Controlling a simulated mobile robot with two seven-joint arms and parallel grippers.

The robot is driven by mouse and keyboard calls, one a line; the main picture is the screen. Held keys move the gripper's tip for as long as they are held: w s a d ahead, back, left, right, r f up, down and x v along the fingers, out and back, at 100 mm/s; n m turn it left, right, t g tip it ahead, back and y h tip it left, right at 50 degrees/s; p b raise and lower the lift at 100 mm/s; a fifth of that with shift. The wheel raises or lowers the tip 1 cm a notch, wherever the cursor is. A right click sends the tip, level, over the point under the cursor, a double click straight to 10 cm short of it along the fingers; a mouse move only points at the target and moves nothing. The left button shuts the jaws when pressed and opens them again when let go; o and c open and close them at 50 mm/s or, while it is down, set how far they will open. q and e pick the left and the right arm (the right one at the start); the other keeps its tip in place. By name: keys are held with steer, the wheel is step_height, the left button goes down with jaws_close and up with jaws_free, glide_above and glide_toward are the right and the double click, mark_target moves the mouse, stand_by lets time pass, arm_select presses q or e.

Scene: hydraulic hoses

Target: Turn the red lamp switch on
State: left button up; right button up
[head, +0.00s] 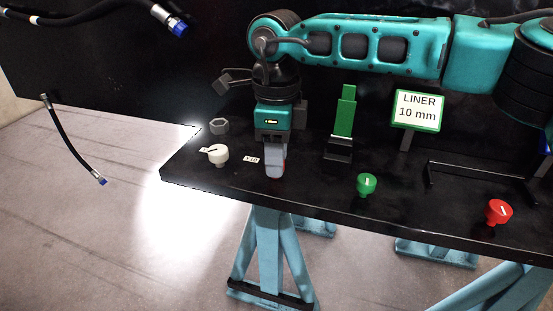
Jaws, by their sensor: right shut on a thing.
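My right gripper (273,165) points down at the black bench top, near its front edge. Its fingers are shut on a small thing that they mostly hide. A small white label (251,160) lies just left of the fingers. A red knob (498,211) with a white line on top stands apart at the bench's right. My left gripper is not in view.
A white knob (218,154) and a grey hex nut (219,126) are left of my gripper. A green knob (366,184), a green upright block (345,112) and a LINER 10 mm sign (418,108) stand to its right. A hose (73,143) hangs at left.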

steer(key=m+b, duration=0.1)
steer(key=m, duration=0.3)
steer(key=shift+f+m+b, duration=0.1)
steer(key=shift+m+b, duration=0.2)
steer(key=shift+b, duration=0.05)
steer(key=m+b, duration=0.1)
steer(key=m, duration=0.2)
steer(key=shift+m+b, duration=0.4)
steer(key=shift+m, duration=1.1)
steer(key=o, duration=1)
steer(key=shift+o, duration=0.2)
steer(key=shift+r, duration=0.2)
step_height(320, 180, up, 13)
steer(key=p, duration=0.1)
steer(key=shift+f, duration=0.15)
